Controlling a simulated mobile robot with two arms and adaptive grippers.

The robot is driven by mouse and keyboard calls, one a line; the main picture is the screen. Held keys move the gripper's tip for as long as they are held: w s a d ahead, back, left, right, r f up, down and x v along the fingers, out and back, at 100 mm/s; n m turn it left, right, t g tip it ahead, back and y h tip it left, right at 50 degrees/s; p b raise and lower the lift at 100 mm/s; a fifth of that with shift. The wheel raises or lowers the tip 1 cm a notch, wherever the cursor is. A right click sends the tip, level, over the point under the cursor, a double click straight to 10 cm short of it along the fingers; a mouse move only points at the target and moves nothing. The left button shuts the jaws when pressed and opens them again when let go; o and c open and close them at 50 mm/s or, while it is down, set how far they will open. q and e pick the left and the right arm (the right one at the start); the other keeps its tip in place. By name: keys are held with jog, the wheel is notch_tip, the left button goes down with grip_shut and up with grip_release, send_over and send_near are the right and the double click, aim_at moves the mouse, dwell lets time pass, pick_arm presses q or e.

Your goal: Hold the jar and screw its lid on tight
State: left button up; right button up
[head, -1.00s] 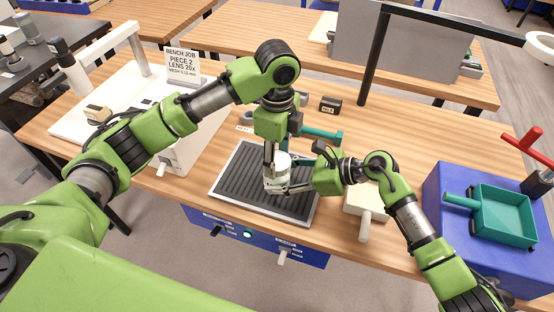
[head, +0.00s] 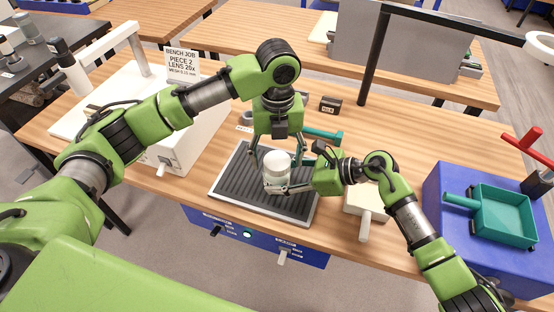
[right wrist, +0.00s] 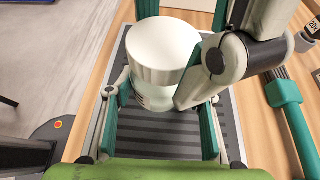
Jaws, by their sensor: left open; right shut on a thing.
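The jar (head: 276,181) stands upright on the dark ribbed mat (head: 234,181). Its wide white lid (head: 277,161) sits on top; I cannot tell how tight it is. In the right wrist view the lid (right wrist: 163,45) hides most of the jar (right wrist: 155,100). My right gripper (head: 282,189) is shut around the jar's body from the right, below the lid. My left gripper (head: 277,157) comes from above, open, with its fingers spread on either side of the lid. In the right wrist view one left finger is close to the lid's right side; contact is unclear.
A teal-handled tool (head: 322,134) and a small dark box (head: 330,105) lie behind the mat. A pale block with a handle (head: 366,202) is right of the mat. A teal tray (head: 503,214) sits on a blue stand at the right. A bench sign (head: 184,64) stands at the left.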

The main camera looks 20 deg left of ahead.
aim_at(277, 160)
pick_arm(q)
notch_tip(277, 160, up, 7)
jog(key=shift+f, duration=0.15)
dwell(0.6)
pick_arm(e)
jog(key=o, duration=1.9)
jog(key=v, duration=1.1)
jog(key=shift+d, duration=0.15)
jog(key=shift+d+r, duration=0.2)
jog(key=shift+d, duration=0.15)
